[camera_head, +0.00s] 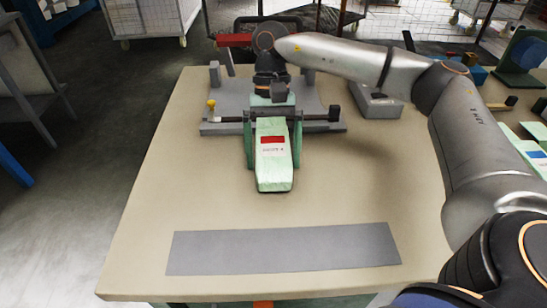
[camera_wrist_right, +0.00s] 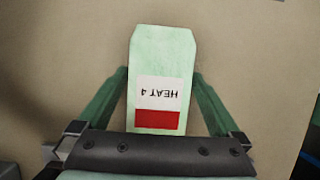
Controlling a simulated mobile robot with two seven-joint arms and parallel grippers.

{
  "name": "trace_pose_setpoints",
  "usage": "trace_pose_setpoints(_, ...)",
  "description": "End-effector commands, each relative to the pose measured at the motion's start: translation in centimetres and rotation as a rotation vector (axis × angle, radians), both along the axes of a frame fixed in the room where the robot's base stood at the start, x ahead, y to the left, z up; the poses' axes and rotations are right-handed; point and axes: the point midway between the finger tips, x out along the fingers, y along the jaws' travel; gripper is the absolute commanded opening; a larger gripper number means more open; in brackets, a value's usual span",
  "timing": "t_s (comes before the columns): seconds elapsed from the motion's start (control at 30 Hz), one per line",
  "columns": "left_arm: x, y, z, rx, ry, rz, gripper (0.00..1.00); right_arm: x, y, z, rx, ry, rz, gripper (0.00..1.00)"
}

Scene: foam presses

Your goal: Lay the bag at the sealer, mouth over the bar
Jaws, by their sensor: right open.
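The bag (camera_head: 272,172) is a pale green pouch with a white and red label. It lies at the front of the grey sealer (camera_head: 325,126), its free end pointing toward the table's front edge. My right gripper (camera_head: 273,160) is over the bag, open, with one green finger on each side of it. In the right wrist view the bag (camera_wrist_right: 163,55) lies between the spread fingers (camera_wrist_right: 160,80), with small gaps beside it. The label reads HEAT 4. The bag's far end is hidden under my gripper, so I cannot tell how its mouth sits on the bar. My left gripper is out of view.
A flat grey strip (camera_head: 285,250) lies along the table's front. A grey box (camera_head: 376,103) stands right of the sealer, partly behind my arm. Green and blue items (camera_head: 530,148) lie at the right. The tabletop (camera_head: 190,185) left of the bag is clear.

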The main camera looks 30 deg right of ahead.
Motion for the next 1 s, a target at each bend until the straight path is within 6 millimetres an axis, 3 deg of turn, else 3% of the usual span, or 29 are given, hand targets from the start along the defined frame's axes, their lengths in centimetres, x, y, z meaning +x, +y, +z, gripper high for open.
trace_pose_setpoints(0.3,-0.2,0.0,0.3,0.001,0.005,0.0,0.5,2.2,-1.3,6.4,0.002,-0.002,-0.001,1.0)
trace_pose_setpoints(0.5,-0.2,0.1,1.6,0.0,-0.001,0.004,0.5,3.3,-2.0,9.9,0.0,-0.001,0.0,1.0)
trace_pose_setpoints(1.0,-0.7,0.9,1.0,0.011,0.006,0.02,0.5,3.7,-2.3,10.6,0.0,0.0,0.0,1.0)
